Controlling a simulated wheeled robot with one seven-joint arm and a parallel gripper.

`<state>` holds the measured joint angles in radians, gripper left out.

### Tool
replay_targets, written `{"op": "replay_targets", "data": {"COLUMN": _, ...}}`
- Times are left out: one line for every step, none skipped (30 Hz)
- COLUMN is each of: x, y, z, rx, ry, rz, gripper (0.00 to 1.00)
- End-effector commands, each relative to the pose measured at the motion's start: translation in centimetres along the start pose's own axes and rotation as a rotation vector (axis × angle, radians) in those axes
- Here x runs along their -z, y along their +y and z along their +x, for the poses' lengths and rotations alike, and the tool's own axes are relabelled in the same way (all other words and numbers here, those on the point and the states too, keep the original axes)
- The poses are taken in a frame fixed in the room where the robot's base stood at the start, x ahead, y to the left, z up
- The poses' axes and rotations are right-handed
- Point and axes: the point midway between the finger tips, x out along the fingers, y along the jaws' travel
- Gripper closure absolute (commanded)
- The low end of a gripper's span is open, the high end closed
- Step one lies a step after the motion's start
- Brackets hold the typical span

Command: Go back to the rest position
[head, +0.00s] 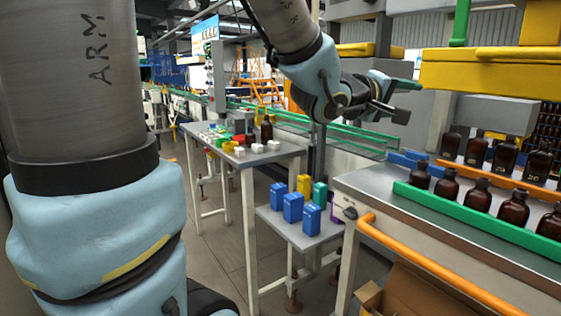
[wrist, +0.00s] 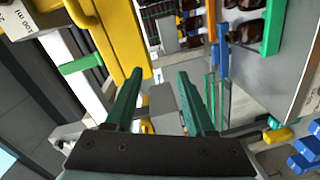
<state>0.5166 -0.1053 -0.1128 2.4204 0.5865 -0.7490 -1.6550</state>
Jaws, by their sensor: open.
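My gripper (head: 399,98) is in the air in the upper middle of the head view, above the conveyor and the gap between the tables. In the wrist view my gripper (wrist: 157,92) shows two green fingers spread apart with nothing between them. Amber bottles (head: 513,208) stand in a row behind a green rail on the metal workbench at the right, with darker bottles (head: 506,155) behind them. Some amber bottles also show at the top of the wrist view (wrist: 243,30). My gripper touches none of them.
A low table (head: 290,232) holds blue, yellow and green containers. A taller table (head: 270,156) at the left carries small coloured items and a dark bottle (head: 266,128). The workbench has an orange handrail (head: 430,265). A yellow beam (head: 490,75) hangs at the upper right.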

Motion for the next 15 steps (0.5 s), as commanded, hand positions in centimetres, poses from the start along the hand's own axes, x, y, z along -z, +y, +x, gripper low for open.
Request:
{"op": "replay_targets", "data": {"x": 2.2, "y": -3.3, "z": -0.6, "rx": 0.106, "ry": 0.057, "rz": 0.058, "gripper": 0.45}}
{"op": "replay_targets", "data": {"x": 3.3, "y": -5.2, "z": -1.1, "rx": 0.172, "ry": 0.083, "rz": 0.095, "gripper": 0.45}}
{"op": "replay_targets", "data": {"x": 4.6, "y": -7.7, "z": -2.0, "rx": 0.260, "ry": 0.109, "rz": 0.144, "gripper": 0.45}}
{"op": "replay_targets", "data": {"x": 5.5, "y": -9.5, "z": -2.7, "rx": 0.328, "ry": 0.122, "rz": 0.179, "gripper": 0.45}}
{"op": "replay_targets", "data": {"x": 6.3, "y": -11.4, "z": -3.6, "rx": 0.398, "ry": 0.132, "rz": 0.211, "gripper": 0.45}}
{"op": "replay_targets", "data": {"x": 7.2, "y": -13.8, "z": -5.0, "rx": 0.492, "ry": 0.134, "rz": 0.251, "gripper": 0.45}}
{"op": "replay_targets", "data": {"x": 7.8, "y": -15.7, "z": -6.1, "rx": 0.563, "ry": 0.130, "rz": 0.278, "gripper": 0.45}}
{"op": "replay_targets", "data": {"x": 8.2, "y": -17.4, "z": -7.3, "rx": 0.635, "ry": 0.120, "rz": 0.302, "gripper": 0.45}}
{"op": "replay_targets", "data": {"x": 8.7, "y": -19.7, "z": -9.1, "rx": 0.730, "ry": 0.097, "rz": 0.331, "gripper": 0.45}}
{"op": "replay_targets", "data": {"x": 8.9, "y": -21.4, "z": -10.6, "rx": 0.799, "ry": 0.073, "rz": 0.350, "gripper": 0.45}}
{"op": "replay_targets", "data": {"x": 8.9, "y": -22.9, "z": -12.1, "rx": 0.867, "ry": 0.040, "rz": 0.366, "gripper": 0.45}}
{"op": "replay_targets", "data": {"x": 8.8, "y": -25.0, "z": -14.2, "rx": 0.955, "ry": -0.012, "rz": 0.381, "gripper": 0.45}}
{"op": "replay_targets", "data": {"x": 8.5, "y": -26.4, "z": -15.8, "rx": 1.016, "ry": -0.057, "rz": 0.387, "gripper": 0.45}}
{"op": "replay_targets", "data": {"x": 8.2, "y": -27.6, "z": -17.4, "rx": 1.071, "ry": -0.108, "rz": 0.392, "gripper": 0.45}}
{"op": "replay_targets", "data": {"x": 7.5, "y": -28.9, "z": -19.4, "rx": 1.133, "ry": -0.179, "rz": 0.391, "gripper": 0.45}}
